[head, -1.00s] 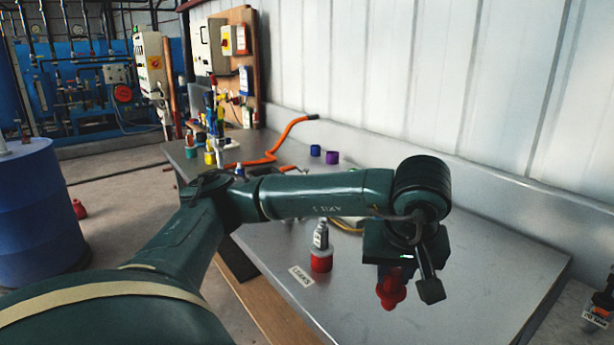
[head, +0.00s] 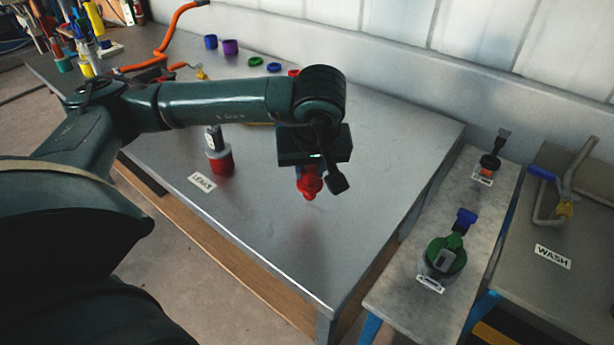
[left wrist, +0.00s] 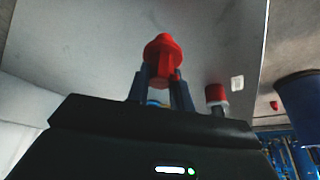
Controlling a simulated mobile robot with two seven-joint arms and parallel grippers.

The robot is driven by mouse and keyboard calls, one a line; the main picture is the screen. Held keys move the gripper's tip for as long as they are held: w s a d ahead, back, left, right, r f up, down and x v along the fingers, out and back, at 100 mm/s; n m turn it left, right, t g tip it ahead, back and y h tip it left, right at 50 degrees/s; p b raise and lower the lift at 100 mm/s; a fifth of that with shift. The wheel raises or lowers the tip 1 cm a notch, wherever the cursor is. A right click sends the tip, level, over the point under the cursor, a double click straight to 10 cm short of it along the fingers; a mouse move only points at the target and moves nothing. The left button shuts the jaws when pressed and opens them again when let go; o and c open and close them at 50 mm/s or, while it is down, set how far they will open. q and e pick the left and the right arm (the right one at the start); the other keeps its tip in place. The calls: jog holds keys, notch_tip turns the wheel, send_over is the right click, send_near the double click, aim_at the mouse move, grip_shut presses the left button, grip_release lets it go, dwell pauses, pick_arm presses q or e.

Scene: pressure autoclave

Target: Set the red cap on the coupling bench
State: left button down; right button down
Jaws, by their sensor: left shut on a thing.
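The red cap (head: 308,183) is held in my left gripper (head: 316,178) above the grey steel table (head: 390,135). In the left wrist view the red cap (left wrist: 162,58) sits between the two dark fingers (left wrist: 160,92), which are shut on it. The gap between the cap and the tabletop is hard to judge. No label in view names the coupling bench. My right gripper is not in view.
A red-based grey fitting (head: 218,155) stands near a white label (head: 202,182). Blue (head: 211,42) and purple (head: 230,46) caps are at the back. A narrow bench (head: 400,285) holds a green-topped fitting (head: 445,255). A bench labelled WASH (head: 552,257) is at right.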

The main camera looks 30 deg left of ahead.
aim_at(310, 181)
pick_arm(q)
notch_tip(310, 181, down, 4)
jog(key=shift+r, duration=0.1)
jog(key=c, duration=1.7)
grip_release()
jog(key=o, duration=0.5)
jog(key=shift+c, duration=0.2)
jog(key=shift+r, duration=0.2)
jog(key=shift+d+r, duration=0.15)
jog(key=shift+r, duration=0.2)
jog(key=v, duration=1.1)
jog(key=shift+s, duration=0.15)
